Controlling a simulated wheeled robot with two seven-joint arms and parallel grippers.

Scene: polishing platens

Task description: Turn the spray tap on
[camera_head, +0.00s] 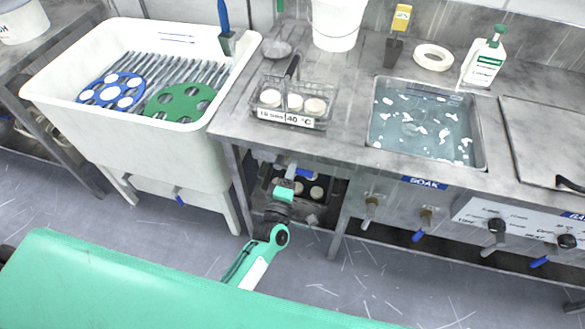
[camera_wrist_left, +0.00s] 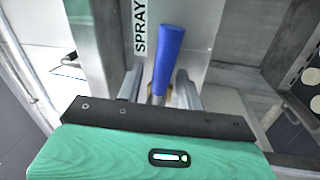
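The spray tap's blue lever (camera_wrist_left: 168,60) stands out in the left wrist view, beside a white plate marked SPRAY (camera_wrist_left: 140,28). A brass-coloured part shows at the lever's lower end. My left gripper (camera_wrist_left: 160,88) has its two grey fingers apart, one on each side of the lever, with a gap showing at least on the left side. In the head view my left gripper (camera_head: 296,172) reaches up under the counter's front edge, by the shelf opening. The tap there is mostly hidden by the gripper. My right gripper is not in view.
A white tub (camera_head: 215,130) with blue and green discs stands left. A dark crate sits below.

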